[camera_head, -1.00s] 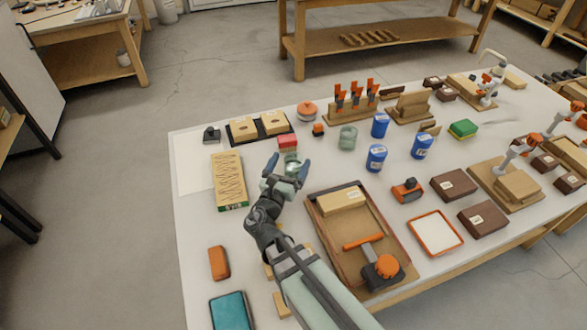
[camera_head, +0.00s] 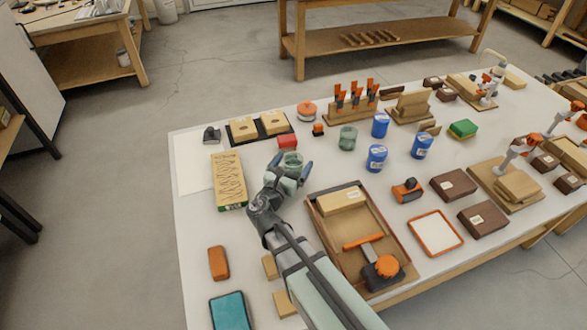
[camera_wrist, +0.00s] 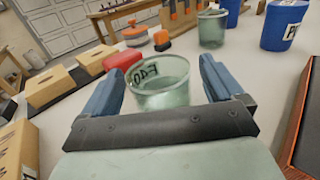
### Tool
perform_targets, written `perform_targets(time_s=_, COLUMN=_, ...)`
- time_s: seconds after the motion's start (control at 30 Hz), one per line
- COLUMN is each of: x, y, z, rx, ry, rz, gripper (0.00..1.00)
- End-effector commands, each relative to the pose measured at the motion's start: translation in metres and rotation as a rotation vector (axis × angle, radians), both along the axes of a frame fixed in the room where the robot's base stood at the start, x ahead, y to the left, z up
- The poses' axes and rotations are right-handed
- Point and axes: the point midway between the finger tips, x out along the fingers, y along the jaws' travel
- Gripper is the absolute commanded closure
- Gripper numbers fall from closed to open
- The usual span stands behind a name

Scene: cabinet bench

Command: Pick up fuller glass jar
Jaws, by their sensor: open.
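Two greenish glass jars stand on the white-topped bench. The nearer glass jar (camera_wrist: 162,88), marked with dark lettering, is upright just ahead of my gripper (camera_wrist: 165,85), and shows between its two blue fingers in the wrist view. In the head view this jar (camera_head: 291,159) is partly hidden by my gripper (camera_head: 291,165). My gripper is open and holds nothing. The farther glass jar (camera_head: 348,138) stands to the right and farther back; it also shows in the wrist view (camera_wrist: 212,28). I cannot tell surely which jar is fuller.
A red block (camera_head: 287,141) is close behind the nearer jar. Blue cans (camera_head: 376,157) stand to the right. A wooden tray (camera_head: 318,222) lies right of my arm, and a patterned box (camera_head: 228,180) lies left. The bench left of my forearm has free room.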

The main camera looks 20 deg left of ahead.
Motion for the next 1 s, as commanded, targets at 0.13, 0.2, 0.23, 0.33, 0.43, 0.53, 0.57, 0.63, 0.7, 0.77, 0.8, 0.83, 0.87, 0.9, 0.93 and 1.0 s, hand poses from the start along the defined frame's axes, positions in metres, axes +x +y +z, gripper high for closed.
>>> perform_targets(time_s=0.13, x=0.019, y=0.001, z=0.0, rx=0.0, ry=0.0, rz=-0.001, gripper=0.06)
perform_targets(time_s=0.2, x=0.023, y=0.001, z=0.0, rx=0.0, ry=0.0, rz=0.0, gripper=0.06)
perform_targets(time_s=0.23, x=0.023, y=0.001, z=0.0, rx=0.0, ry=0.0, rz=0.0, gripper=0.06)
perform_targets(time_s=0.33, x=0.023, y=0.0, z=0.0, rx=0.0, ry=0.0, rz=0.001, gripper=0.06)
perform_targets(time_s=0.43, x=0.022, y=0.0, z=0.0, rx=0.0, ry=0.0, rz=0.001, gripper=0.08)
perform_targets(time_s=0.53, x=0.022, y=0.0, z=0.0, rx=0.0, ry=0.0, rz=0.001, gripper=0.17)
perform_targets(time_s=0.57, x=0.022, y=0.0, z=0.0, rx=0.0, ry=0.0, rz=0.001, gripper=0.2)
perform_targets(time_s=0.63, x=0.022, y=0.0, z=0.0, rx=0.0, ry=0.0, rz=0.001, gripper=0.27)
perform_targets(time_s=0.7, x=0.022, y=0.0, z=0.0, rx=0.0, ry=0.0, rz=0.001, gripper=0.34)
perform_targets(time_s=0.77, x=0.022, y=0.0, z=0.0, rx=0.0, ry=0.0, rz=0.001, gripper=0.39)
perform_targets(time_s=0.8, x=0.022, y=0.0, z=0.0, rx=0.0, ry=0.0, rz=0.001, gripper=0.43)
perform_targets(time_s=0.83, x=0.022, y=0.0, z=0.0, rx=0.0, ry=0.0, rz=0.001, gripper=0.46)
perform_targets(time_s=0.87, x=0.022, y=0.0, z=0.0, rx=0.0, ry=0.0, rz=0.001, gripper=0.49)
perform_targets(time_s=0.9, x=0.022, y=0.0, z=0.0, rx=0.0, ry=0.0, rz=0.001, gripper=0.53)
perform_targets(time_s=0.93, x=0.022, y=0.0, z=0.0, rx=0.0, ry=0.0, rz=0.001, gripper=0.56)
perform_targets(time_s=1.0, x=0.022, y=0.0, z=0.0, rx=0.0, ry=0.0, rz=0.001, gripper=0.62)
